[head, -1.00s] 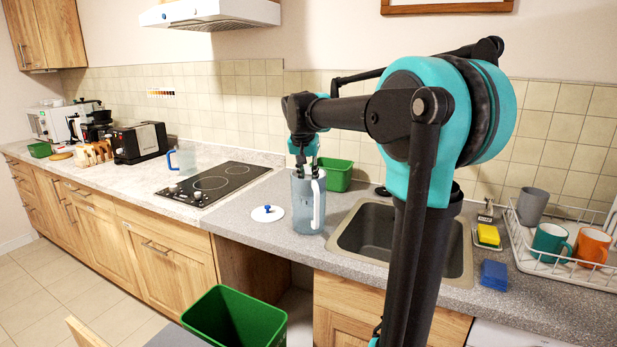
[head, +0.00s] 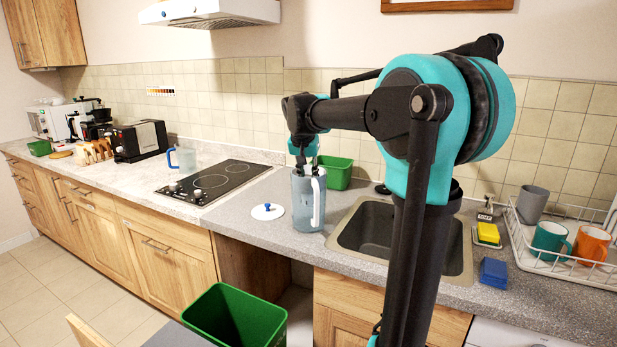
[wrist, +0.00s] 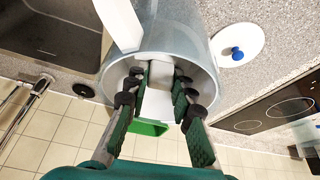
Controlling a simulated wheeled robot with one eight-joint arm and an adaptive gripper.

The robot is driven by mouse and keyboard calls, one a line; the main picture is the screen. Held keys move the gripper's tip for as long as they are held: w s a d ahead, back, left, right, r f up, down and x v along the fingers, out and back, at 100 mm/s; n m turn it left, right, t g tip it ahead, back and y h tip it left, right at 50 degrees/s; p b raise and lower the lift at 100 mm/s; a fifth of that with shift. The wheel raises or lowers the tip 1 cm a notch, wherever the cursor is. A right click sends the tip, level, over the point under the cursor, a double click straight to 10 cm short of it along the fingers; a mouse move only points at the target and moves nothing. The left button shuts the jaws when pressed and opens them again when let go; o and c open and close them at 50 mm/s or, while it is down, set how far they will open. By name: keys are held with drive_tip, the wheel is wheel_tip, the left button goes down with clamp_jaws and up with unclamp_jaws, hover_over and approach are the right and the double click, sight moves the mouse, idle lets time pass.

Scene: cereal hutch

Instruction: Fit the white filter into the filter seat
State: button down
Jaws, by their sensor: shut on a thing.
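The white filter (wrist: 158,103) is between the fingertips of my gripper (wrist: 160,78) in the wrist view. My gripper is shut on it, and the fingertips reach into the open mouth of the clear grey-blue pitcher (wrist: 203,50). In the head view the pitcher (head: 306,212) stands upright on the counter left of the sink, its white handle towards the right. I cannot make out the filter seat; the gripper and filter cover the pitcher's inside.
A round white lid with a blue knob (head: 267,211) lies left of the pitcher. A green tub (head: 337,174) stands behind it. The sink (head: 385,237) is close on the right, the cooktop (head: 214,182) farther left. Bare counter lies around the lid.

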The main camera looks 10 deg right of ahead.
drive_tip(key=c, duration=1.2)
unclamp_jaws()
drive_tip(key=v, duration=1.2)
drive_tip(key=shift+s, duration=0.1)
